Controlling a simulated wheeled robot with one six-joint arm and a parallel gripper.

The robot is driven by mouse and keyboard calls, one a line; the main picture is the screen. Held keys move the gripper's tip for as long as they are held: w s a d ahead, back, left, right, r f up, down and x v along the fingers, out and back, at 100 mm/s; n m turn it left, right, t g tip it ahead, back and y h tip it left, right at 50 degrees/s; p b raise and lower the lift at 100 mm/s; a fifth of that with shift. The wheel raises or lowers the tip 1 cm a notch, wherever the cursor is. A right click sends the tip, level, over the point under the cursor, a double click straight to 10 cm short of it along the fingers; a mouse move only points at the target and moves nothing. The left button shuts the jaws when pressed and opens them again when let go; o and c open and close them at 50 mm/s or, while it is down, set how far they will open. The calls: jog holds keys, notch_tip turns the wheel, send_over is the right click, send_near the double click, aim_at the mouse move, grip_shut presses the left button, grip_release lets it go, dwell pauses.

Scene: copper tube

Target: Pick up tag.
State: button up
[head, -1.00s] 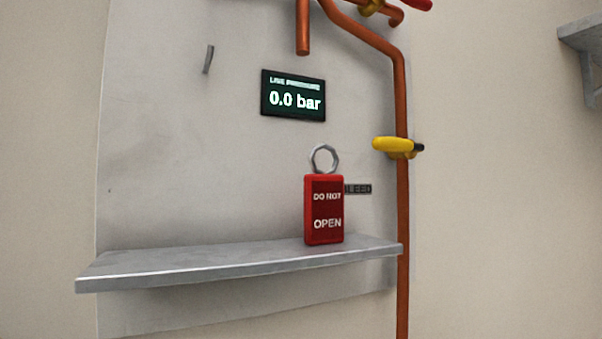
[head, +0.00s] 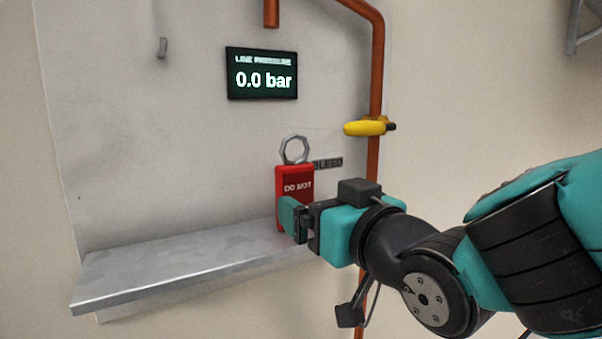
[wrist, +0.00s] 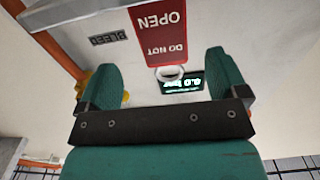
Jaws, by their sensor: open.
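The red tag (head: 294,181) with white lettering and a metal ring on top stands upright on the grey shelf (head: 150,275). My gripper (head: 293,218) is in front of the tag's lower part in the head view and hides its lower lettering. In the wrist view, my gripper (wrist: 165,82) is open, with its two teal fingers wide apart. The tag (wrist: 160,32) appears upside down there, beyond the fingertips and between their lines. Nothing is held. Whether a finger touches the tag cannot be told.
A copper pipe (head: 376,75) with a yellow valve handle (head: 366,127) runs down to the right of the tag. A pressure display (head: 262,74) reading 0.0 bar and a small hook (head: 162,48) are on the panel. The shelf's left part is clear.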

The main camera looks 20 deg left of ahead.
aim_at(299, 193)
jog(key=shift+x, duration=0.85)
jog(key=shift+w+a+r+p, duration=0.2)
jog(key=shift+w+a+p, duration=0.2)
jog(key=shift+p, duration=0.5)
jog(key=p+x, duration=0.3)
jog(key=shift+a, duration=0.2)
jog(key=shift+w+a+f, duration=0.15)
jog(key=shift+w+a, duration=0.1)
jog(key=shift+a, duration=0.1)
jog(key=c, duration=1)
